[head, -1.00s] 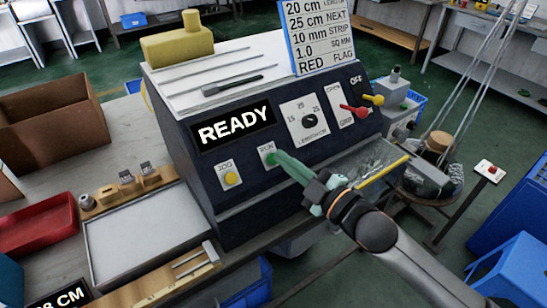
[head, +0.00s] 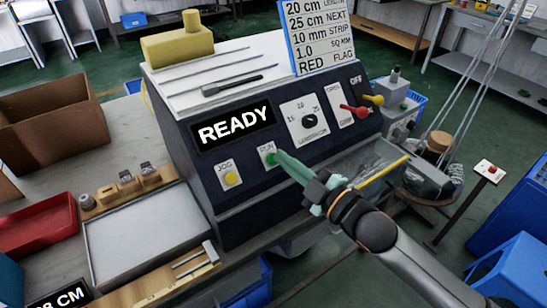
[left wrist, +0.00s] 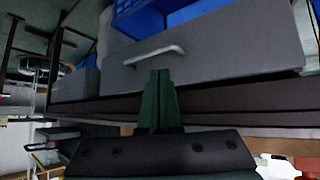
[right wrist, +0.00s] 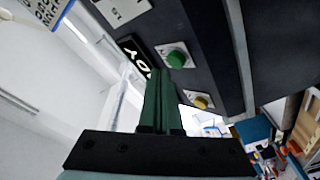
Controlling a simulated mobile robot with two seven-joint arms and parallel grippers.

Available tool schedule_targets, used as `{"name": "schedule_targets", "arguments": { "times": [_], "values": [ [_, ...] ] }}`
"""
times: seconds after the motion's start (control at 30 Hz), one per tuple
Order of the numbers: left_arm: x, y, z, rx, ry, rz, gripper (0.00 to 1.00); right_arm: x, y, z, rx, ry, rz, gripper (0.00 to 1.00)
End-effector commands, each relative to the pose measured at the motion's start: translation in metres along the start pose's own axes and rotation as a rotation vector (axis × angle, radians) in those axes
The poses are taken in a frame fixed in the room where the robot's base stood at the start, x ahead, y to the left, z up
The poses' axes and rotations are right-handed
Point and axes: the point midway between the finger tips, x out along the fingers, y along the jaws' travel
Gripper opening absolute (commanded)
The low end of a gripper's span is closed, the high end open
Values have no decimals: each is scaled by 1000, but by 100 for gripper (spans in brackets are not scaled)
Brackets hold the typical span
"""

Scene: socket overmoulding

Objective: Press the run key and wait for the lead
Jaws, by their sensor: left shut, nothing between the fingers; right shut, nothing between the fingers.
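The dark machine (head: 240,200) stands on the bench with its display (head: 234,127) reading READY. The green run key (head: 270,159) is on its sloped front, right of the yellow jog key (head: 231,179). My right gripper (head: 280,156) is shut and empty, its fingertips at or just beside the run key in the head view; I cannot tell whether they touch. In the right wrist view the run key (right wrist: 176,58) shows just beyond the fingertips (right wrist: 164,75). My left gripper (left wrist: 160,75) is shut and empty, in front of a grey drawer (left wrist: 210,55) in the left wrist view. No lead is visible.
A length dial (head: 309,120) and red and yellow levers (head: 354,111) are right of the keys. A sign (head: 318,35) stands on top. A grey tray (head: 140,235), red tray (head: 38,225) and cardboard box (head: 55,120) lie left. A clear chute (head: 370,165) is at the right.

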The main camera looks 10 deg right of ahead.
Motion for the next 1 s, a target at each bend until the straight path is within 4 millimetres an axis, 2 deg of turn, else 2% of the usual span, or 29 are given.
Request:
{"name": "schedule_targets", "arguments": {
  "times": [1.0],
  "values": [
    [1, 0, 1, 0, 0, 0, 0, 9, -6, 6, 0, 0, 0, 0]
  ]
}}
